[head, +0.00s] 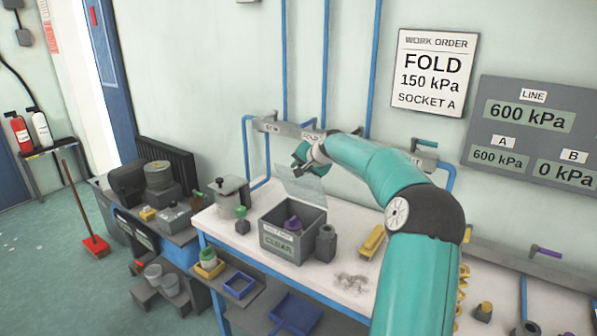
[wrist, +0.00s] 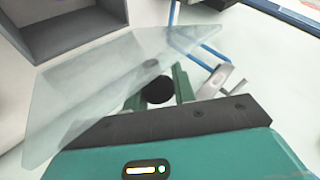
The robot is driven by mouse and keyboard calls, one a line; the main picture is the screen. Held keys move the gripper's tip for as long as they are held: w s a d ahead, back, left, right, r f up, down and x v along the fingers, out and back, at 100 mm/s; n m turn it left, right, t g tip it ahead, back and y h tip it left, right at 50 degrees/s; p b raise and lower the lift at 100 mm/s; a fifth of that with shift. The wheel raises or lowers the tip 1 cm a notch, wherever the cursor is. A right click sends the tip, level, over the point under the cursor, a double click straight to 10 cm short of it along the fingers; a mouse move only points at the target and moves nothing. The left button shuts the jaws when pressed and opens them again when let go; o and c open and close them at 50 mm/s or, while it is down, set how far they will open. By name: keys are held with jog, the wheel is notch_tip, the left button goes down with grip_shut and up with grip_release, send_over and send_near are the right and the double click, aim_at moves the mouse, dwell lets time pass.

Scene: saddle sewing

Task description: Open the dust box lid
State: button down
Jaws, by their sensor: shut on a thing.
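The dust box (head: 287,243) is a grey box with a label reading CLEAR, standing on the white bench. Its clear lid (head: 306,186) is tilted up at the back edge, so the box is open at the top. My gripper (head: 302,162) is at the upper part of the raised lid. In the wrist view, the lid (wrist: 90,95) slants across the picture, and my gripper (wrist: 158,88) is shut on a round black knob (wrist: 157,90) seen through it. The grey box (wrist: 70,50) shows at upper left there. A purple thing (head: 293,224) shows in the box.
A dark grey container (head: 326,244) stands right beside the box. A lidded pot (head: 232,197) and a green-topped piece (head: 242,222) are to its left. A yellow piece (head: 372,242) and grey scraps (head: 351,283) lie to its right. Blue pipes run up the wall behind.

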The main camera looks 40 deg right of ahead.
jog(key=shift+d, duration=0.1)
dwell(0.4)
jog(key=c, duration=1.1)
grip_release()
jog(key=shift+c, duration=0.2)
jog(key=v, duration=1.3)
jog(key=shift+s+r, duration=0.25)
jog(key=shift+r, duration=0.1)
jog(key=shift+d, duration=0.1)
